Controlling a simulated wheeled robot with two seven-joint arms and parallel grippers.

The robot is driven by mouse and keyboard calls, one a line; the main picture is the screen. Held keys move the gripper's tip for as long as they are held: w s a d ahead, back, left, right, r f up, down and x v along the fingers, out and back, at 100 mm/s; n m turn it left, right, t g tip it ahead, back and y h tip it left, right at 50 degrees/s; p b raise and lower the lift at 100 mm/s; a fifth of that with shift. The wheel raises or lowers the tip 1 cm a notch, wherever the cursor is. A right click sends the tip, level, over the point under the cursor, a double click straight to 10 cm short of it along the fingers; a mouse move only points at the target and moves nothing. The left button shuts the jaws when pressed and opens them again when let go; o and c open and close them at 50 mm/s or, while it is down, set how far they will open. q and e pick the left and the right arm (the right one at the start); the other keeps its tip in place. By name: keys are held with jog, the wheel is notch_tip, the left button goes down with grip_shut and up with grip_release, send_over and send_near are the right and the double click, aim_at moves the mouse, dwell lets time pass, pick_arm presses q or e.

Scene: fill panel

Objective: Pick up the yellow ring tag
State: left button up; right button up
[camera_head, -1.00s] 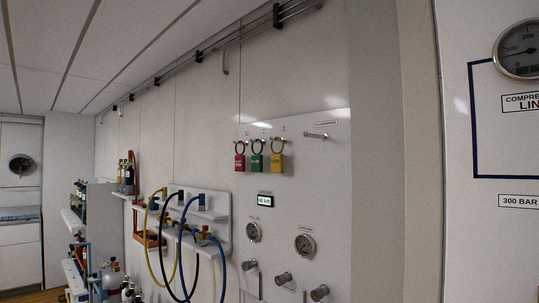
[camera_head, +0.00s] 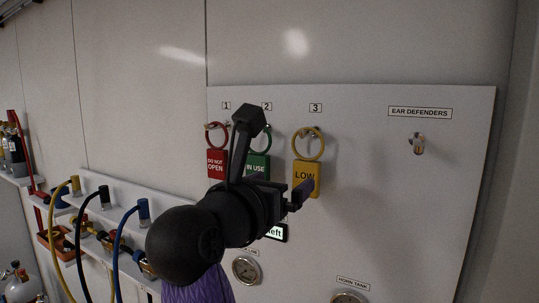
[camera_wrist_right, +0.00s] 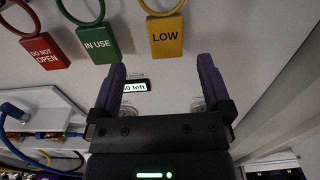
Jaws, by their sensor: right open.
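The yellow ring tag (camera_head: 306,178), marked LOW, hangs by its ring from the hook under number 3 on the white panel. It also shows upright in the right wrist view (camera_wrist_right: 166,38), above the gap between my fingers. My right gripper (camera_wrist_right: 160,72) is open and empty, its two purple fingers apart, just below the yellow tag and not around it. In the head view my right gripper (camera_head: 296,196) overlaps the tag's lower part and partly hides the green tag. My left gripper is not in view.
The red tag (camera_head: 216,163) and the green tag (camera_head: 257,165) hang on hooks left of the yellow one. An empty hook (camera_head: 417,143) is under EAR DEFENDERS. A small display (camera_wrist_right: 135,86) and gauges (camera_head: 246,270) are below. Hoses (camera_head: 122,230) hang at left.

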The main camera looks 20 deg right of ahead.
aim_at(305, 169)
jog(key=d, duration=0.1)
jog(key=w+d+p, duration=0.1)
jog(key=d, duration=0.1)
jog(key=w+d+p, duration=0.1)
jog(key=shift+w+d+r, duration=0.15)
jog(key=shift+d+r, duration=0.15)
jog(key=shift+r, duration=0.05)
jog(key=x, duration=0.1)
jog(key=p+x, duration=0.1)
jog(key=x, duration=0.1)
jog(key=p+x, duration=0.1)
jog(key=shift+w+f, duration=0.35)
jog(key=shift+w, duration=0.1)
jog(key=shift+a, duration=0.1)
jog(key=shift+c, duration=0.5)
jog(key=c, duration=1.1)
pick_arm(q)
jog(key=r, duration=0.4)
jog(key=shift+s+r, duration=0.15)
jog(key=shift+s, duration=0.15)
